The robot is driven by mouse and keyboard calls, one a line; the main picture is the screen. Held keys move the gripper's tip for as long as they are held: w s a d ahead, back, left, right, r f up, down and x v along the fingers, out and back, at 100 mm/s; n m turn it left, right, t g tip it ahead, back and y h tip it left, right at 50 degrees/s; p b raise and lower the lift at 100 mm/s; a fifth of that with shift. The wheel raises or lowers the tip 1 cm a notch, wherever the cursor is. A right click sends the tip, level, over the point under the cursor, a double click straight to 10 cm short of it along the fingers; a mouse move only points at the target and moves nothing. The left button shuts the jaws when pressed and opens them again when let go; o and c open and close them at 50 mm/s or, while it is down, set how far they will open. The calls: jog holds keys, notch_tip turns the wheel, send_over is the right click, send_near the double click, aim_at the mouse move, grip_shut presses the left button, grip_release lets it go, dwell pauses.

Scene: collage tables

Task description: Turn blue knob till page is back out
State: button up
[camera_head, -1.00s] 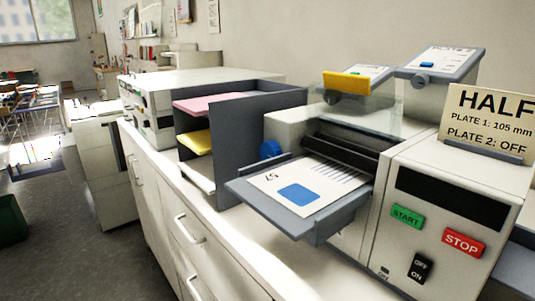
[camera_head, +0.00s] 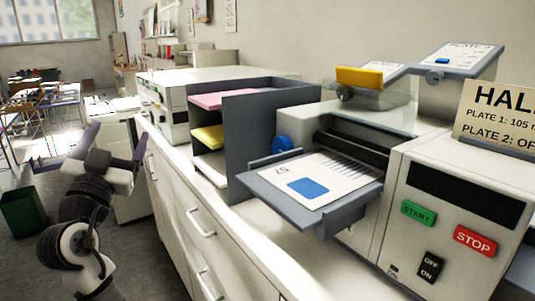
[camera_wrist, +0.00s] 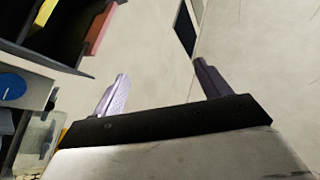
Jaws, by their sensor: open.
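The blue knob (camera_head: 283,144) is on the left side of the machine, just behind the grey feed tray (camera_head: 262,189). It also shows at the left edge of the wrist view (camera_wrist: 11,87). The page (camera_head: 322,178), white with a blue square and dark lines, lies on the tray with its far end at the black roller (camera_head: 350,149). My gripper (camera_head: 112,145) is open and empty over the floor, left of the counter and well apart from the knob. Its two fingers (camera_wrist: 158,85) are spread in the wrist view.
A grey shelf (camera_head: 248,148) with pink and yellow paper stands left of the knob. The machine's front has green START (camera_head: 418,213) and red STOP (camera_head: 474,240) buttons and a black switch (camera_head: 428,266). A sign (camera_head: 508,118) stands on top. Cabinet handles (camera_head: 200,224) project from the counter front.

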jog(key=w+d+f+m+g+h, duration=0.2)
jog(key=d+m+g+h, duration=0.1)
jog(key=d+m+h, duration=0.25)
jog(key=w+d+f+m+g+h, duration=0.2)
jog(key=w+d+m+g+h, duration=0.15)
jog(key=d+h, duration=0.2)
jog(key=m+g+h, duration=0.3)
jog(key=m+g, duration=0.4)
send_near(279, 151)
jog(key=p+x, duration=0.4)
jog(key=x, duration=0.5)
jog(key=shift+d+r, duration=0.1)
jog(key=shift+r, duration=0.15)
jog(key=c, duration=1)
jog(key=shift+f+b, duration=0.2)
jog(key=shift+b, duration=0.4)
